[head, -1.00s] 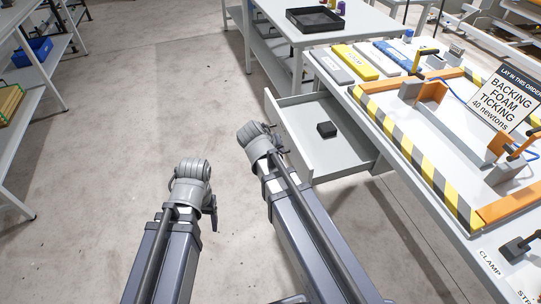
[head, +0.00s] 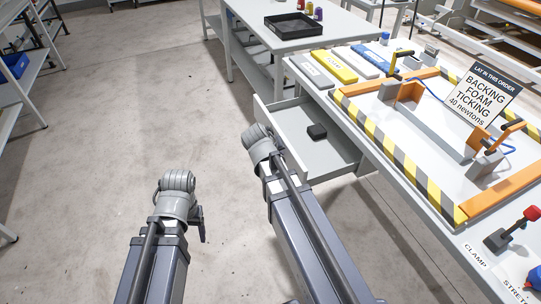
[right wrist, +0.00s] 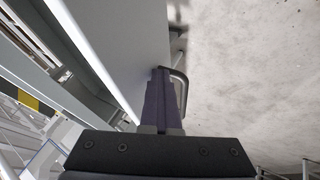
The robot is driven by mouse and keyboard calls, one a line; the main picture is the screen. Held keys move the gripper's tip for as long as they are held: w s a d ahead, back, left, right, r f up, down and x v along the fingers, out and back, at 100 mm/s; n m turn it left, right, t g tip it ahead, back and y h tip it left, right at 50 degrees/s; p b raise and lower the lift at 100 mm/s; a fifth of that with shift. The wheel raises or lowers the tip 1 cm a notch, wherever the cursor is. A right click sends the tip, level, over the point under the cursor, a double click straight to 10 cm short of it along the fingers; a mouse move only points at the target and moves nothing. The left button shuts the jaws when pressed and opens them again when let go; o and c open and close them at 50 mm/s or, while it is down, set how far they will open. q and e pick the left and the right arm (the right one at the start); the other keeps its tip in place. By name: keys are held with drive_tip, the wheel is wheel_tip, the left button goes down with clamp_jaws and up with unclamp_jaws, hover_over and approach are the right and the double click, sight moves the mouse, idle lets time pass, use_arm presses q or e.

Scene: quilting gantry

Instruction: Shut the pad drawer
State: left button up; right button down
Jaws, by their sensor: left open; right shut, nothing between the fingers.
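The pad drawer (head: 335,158) is a light grey drawer standing open from the left side of the workbench in the head view. A small black block (head: 317,132) lies in it. My right arm hides part of the drawer front in the head view, and the right fingers are hidden there. In the right wrist view my right gripper (right wrist: 160,98) is shut and empty, close beside the grey drawer front (right wrist: 135,45) and its bar handle (right wrist: 182,88); I cannot tell whether they touch. My left gripper (head: 201,222) is open and empty, over bare floor left of the drawer.
The workbench top holds a striped frame (head: 385,143), orange clamp bars, a sign (head: 484,92) and coloured pads (head: 333,66). A second table with a black tray (head: 295,25) stands behind. Shelving (head: 25,75) is at far left. The floor (head: 130,120) left of the drawer is clear.

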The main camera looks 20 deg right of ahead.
hover_over(329, 149)
drive_tip(key=shift+a, duration=0.3)
drive_tip(key=shift+s+d, duration=0.1)
drive_tip(key=shift+d, duration=0.1)
use_arm(q)
drive_tip(key=shift+a, duration=0.1)
use_arm(e)
drive_tip(key=shift+d, duration=0.1)
drive_tip(key=shift+r, duration=0.1)
